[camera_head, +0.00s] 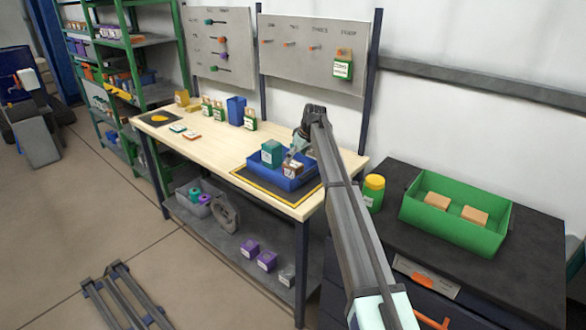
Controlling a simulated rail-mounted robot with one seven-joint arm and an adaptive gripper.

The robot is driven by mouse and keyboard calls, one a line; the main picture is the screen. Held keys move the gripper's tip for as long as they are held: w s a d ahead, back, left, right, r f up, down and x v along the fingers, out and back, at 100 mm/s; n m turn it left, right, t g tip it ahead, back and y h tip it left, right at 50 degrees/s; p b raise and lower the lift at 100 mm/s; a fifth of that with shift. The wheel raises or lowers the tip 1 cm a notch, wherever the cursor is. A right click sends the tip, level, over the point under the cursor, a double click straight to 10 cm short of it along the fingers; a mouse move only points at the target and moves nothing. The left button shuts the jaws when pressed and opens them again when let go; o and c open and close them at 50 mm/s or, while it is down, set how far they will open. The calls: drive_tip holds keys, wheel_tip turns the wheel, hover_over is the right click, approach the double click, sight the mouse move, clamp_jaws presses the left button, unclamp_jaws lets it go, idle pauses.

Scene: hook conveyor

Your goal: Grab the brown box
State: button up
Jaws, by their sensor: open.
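A small brown box (293,168) with a white label sits in the blue tray (268,181) at the right end of the wooden workbench. A teal box (272,153) stands beside it on the left in the same tray. My gripper (292,157) is open, just above or at the brown box. Its fingers are small and partly hidden, so I cannot tell whether they touch the box. My arm reaches in from the lower right.
A green bin (455,232) with two orange-brown blocks stands on a dark cabinet at right, near a yellow jar (373,187). A blue container (236,110) and several small boxes line the bench's back. The bench's middle is mostly clear. A lower shelf (215,233) holds purple boxes.

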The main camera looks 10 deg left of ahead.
sight(292, 169)
drive_tip(key=shift+s+p+x, duration=0.2)
drive_tip(key=shift+p+x, duration=0.95)
drive_tip(key=shift+x, duration=2.55)
drive_tip(key=shift+d, duration=0.15)
drive_tip(key=c, duration=1.3)
